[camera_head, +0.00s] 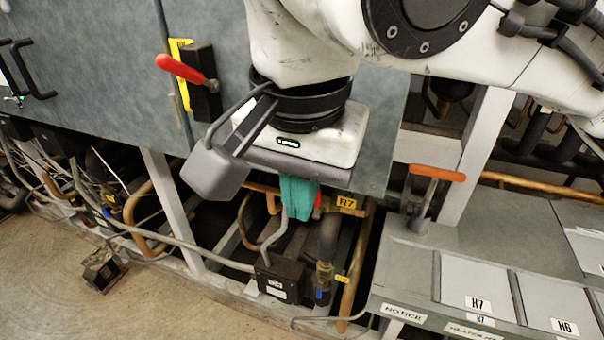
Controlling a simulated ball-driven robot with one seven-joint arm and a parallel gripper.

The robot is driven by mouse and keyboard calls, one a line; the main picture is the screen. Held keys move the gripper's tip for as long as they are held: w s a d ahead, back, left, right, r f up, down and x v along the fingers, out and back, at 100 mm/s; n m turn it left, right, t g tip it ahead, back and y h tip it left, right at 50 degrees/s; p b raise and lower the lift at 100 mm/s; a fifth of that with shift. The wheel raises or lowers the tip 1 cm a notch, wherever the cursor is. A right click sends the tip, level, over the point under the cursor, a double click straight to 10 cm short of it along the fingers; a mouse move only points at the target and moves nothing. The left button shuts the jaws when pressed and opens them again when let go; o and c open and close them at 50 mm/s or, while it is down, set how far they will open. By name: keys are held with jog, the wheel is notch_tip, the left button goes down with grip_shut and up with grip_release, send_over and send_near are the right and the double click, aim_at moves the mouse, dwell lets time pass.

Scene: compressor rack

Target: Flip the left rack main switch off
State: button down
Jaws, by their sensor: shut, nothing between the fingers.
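A lever switch with a red handle (180,68) on a black base (203,84) is mounted on the grey cabinet door (115,85), left of my arm. Its handle points left and slightly up. A second lever switch with an orange handle (437,173) stands on the grey panel at the right. My gripper (298,208) hangs below my wrist with its teal fingers together and nothing held. It is below and to the right of the red handle, apart from both levers.
Copper pipes and cables run below the cabinet, with a black box (280,278) among them. The grey panel box (405,270) at lower right has labelled covers.

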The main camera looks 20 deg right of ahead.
jog(key=shift+w+d+f, duration=0.1)
jog(key=shift+w+f, duration=0.05)
jog(key=shift+f, duration=0.85)
jog(key=shift+f, duration=0.1)
